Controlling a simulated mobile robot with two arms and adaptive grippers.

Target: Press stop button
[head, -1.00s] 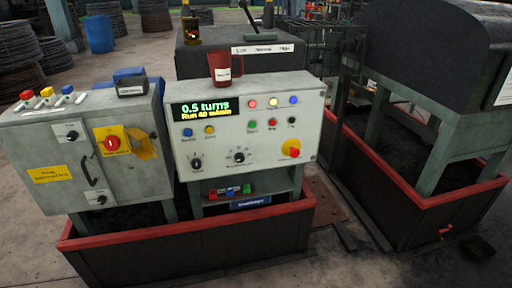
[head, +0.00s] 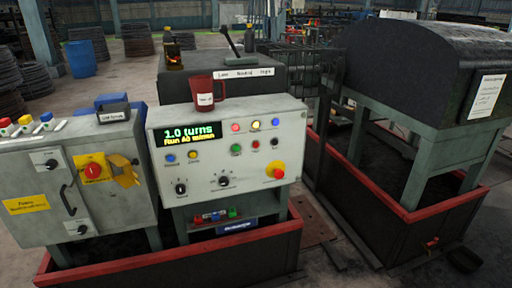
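The control panel (head: 226,165) is a pale grey box in the middle of the head view. A small red button (head: 255,144) sits on its right half, between a green button (head: 236,149) and a black one (head: 274,142); their labels are too small to read surely. A large red mushroom button (head: 276,172) on a yellow base is at the lower right of the panel. The display (head: 187,134) reads "1.0 turns" and a "Run" line. Neither of my grippers is in view.
A grey cabinet (head: 35,215) with a red rotary switch (head: 93,171) is at left. Red-rimmed trays (head: 170,255) surround the machine's base. A black hooded machine (head: 410,65) stands at right.

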